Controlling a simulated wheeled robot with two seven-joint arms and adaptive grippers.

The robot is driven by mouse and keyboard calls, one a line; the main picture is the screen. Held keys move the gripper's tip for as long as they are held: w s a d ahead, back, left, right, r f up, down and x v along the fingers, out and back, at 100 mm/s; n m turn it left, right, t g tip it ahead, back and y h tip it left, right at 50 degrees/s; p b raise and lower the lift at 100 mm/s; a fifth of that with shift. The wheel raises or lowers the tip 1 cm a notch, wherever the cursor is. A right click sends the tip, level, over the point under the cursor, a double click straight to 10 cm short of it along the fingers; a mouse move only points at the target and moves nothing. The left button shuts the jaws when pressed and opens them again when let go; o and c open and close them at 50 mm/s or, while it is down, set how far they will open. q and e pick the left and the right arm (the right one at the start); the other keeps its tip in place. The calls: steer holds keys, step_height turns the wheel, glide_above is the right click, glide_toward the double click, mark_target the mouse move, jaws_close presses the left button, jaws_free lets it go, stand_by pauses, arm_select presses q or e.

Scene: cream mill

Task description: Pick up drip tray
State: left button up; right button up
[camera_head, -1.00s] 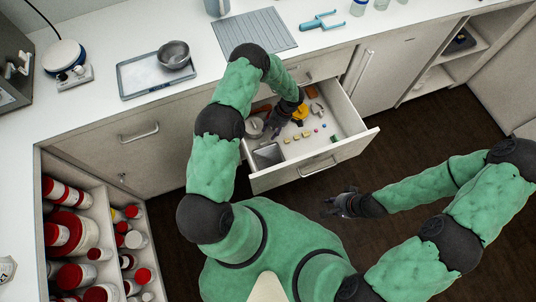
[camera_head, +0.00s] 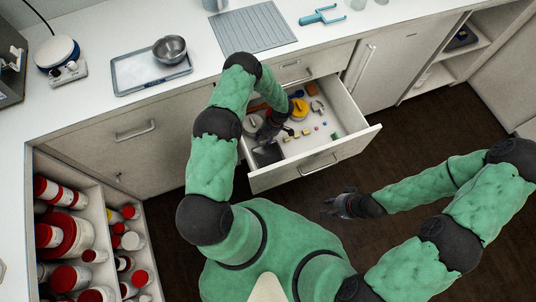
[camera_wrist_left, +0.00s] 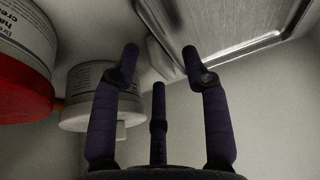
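A small rectangular metal tray, which looks like the drip tray (camera_head: 268,154), lies in the front left corner of the open drawer. In the left wrist view, the shiny rimmed tray (camera_wrist_left: 240,25) fills the upper right. My left gripper (camera_head: 270,134) is inside the drawer, just behind the tray and partly over its far edge in the head view. In the wrist view its fingers (camera_wrist_left: 160,60) are spread and empty, with tips close to the tray's rim; contact cannot be told. My right gripper (camera_head: 340,205) is open and empty in front of the drawer.
The open drawer (camera_head: 318,163) also holds labelled tubs, a yellow item (camera_head: 299,109) and several small blocks. One red-based tub (camera_wrist_left: 25,60) stands left of my fingers. On the counter are a tray (camera_head: 128,80) with a metal bowl (camera_head: 169,49) and a ribbed mat (camera_head: 250,27).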

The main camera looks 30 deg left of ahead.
arm_select(q)
jaws_close()
steer(key=shift+r, duration=0.15)
